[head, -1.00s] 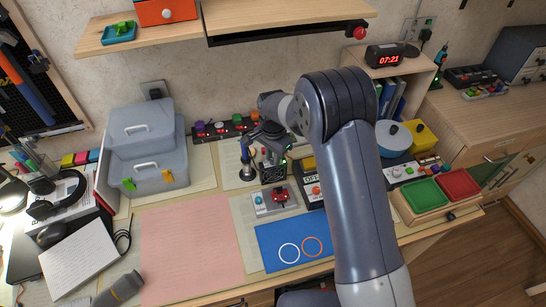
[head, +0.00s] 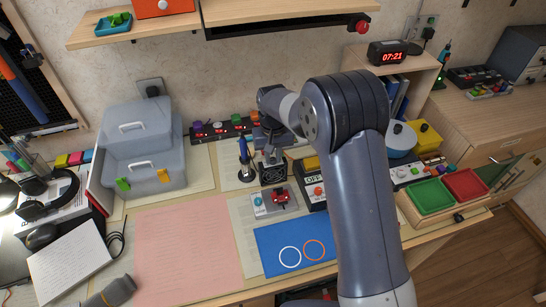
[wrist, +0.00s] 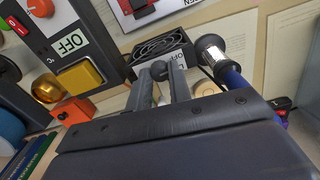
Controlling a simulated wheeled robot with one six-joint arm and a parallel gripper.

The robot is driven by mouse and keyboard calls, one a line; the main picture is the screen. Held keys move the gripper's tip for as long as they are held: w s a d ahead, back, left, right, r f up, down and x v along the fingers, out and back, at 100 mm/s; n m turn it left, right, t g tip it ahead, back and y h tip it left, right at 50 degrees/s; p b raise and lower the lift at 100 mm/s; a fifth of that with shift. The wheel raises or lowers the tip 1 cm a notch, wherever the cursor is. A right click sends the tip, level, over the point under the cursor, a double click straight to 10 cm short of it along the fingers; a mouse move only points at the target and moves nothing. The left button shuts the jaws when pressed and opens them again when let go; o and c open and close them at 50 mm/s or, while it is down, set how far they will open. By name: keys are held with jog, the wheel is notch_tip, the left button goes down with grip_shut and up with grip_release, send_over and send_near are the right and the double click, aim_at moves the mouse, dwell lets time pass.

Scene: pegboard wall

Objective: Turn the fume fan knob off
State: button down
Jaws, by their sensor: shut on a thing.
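The fume fan (head: 272,173) is a small black box with a grille on the bench, and its grille shows in the wrist view (wrist: 157,46). A dark round knob (wrist: 159,70) sits beside the fan, between my two fingertips. My gripper (wrist: 161,82) is shut on this knob; in the head view my gripper (head: 270,155) is low at the back of the fan. A white label (wrist: 178,61) beside the knob is partly hidden by a finger. The knob is too small and covered in the head view for its setting to be read.
A blue-handled iron in a stand (head: 245,160) is close left of my gripper. A grey box with a red switch (head: 278,199) is in front of the fan. A panel marked OFF with a yellow button (wrist: 80,75) is near the gripper.

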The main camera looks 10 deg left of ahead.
aim_at(273, 159)
jog(key=shift+n+b, duration=0.35)
jog(key=shift+n, duration=1.55)
jog(key=c, duration=1.3)
grip_release()
notch_tip(273, 159, up, 11)
jog(key=shift+b, duration=0.4)
jog(key=shift+f, duration=0.2)
notch_tip(273, 159, down, 11)
jog(key=shift+r+p, duration=0.1)
jog(key=shift+p, duration=0.35)
jog(key=shift+r, duration=0.1)
